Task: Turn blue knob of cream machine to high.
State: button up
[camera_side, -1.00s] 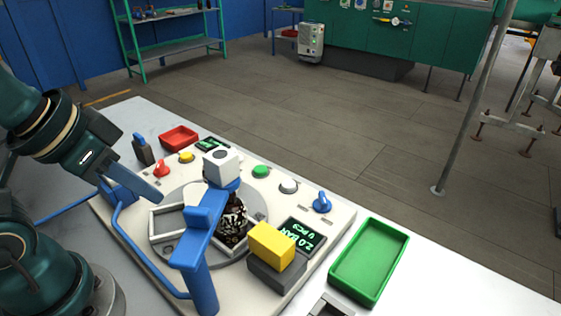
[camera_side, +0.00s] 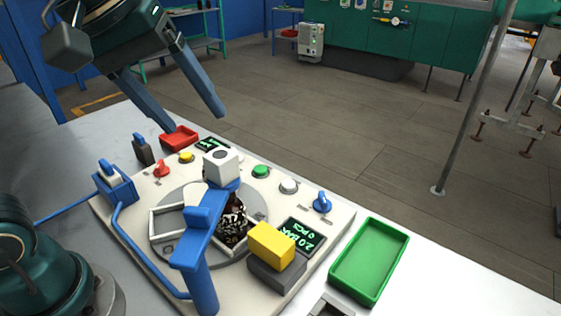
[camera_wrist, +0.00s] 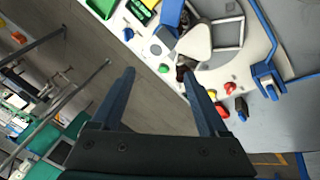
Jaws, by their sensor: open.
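The cream machine (camera_side: 304,207) stands on the table in the side view. Its blue knob (camera_side: 322,202) is on the far right part of the panel, beside a white-grey button. The knob also shows near the top of the wrist view (camera_wrist: 127,34). Its pointer setting is too small to read. My gripper (camera_side: 195,120) is open and empty, above and behind the machine's far left part, well left of the knob and apart from it. In the wrist view my gripper's two fingers (camera_wrist: 157,72) are wide apart with nothing between them.
A blue post with an arm and white head (camera_side: 221,163) rises over the turntable, where a dark bottle (camera_side: 235,218) stands. A red knob (camera_side: 162,169), green button (camera_side: 261,171) and yellow block (camera_side: 271,246) are also there. A green tray (camera_side: 339,288) lies to the right.

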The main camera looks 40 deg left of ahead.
jog(key=w+d+n+g+h, duration=0.1)
jog(key=w+d+n, duration=0.3)
jog(key=w+n, duration=0.55)
jog(key=n+h, duration=0.1)
jog(key=n, duration=0.9)
send_over(322, 196)
jog(key=s+a, duration=0.2)
notch_tip(322, 196, down, 5)
jog(key=shift+g, duration=0.4)
jog(key=f, duration=1.1)
jog(key=shift+d+f, duration=0.1)
jog(key=shift+d, duration=0.1)
jog(key=shift+x, duration=2.6)
grip_shut()
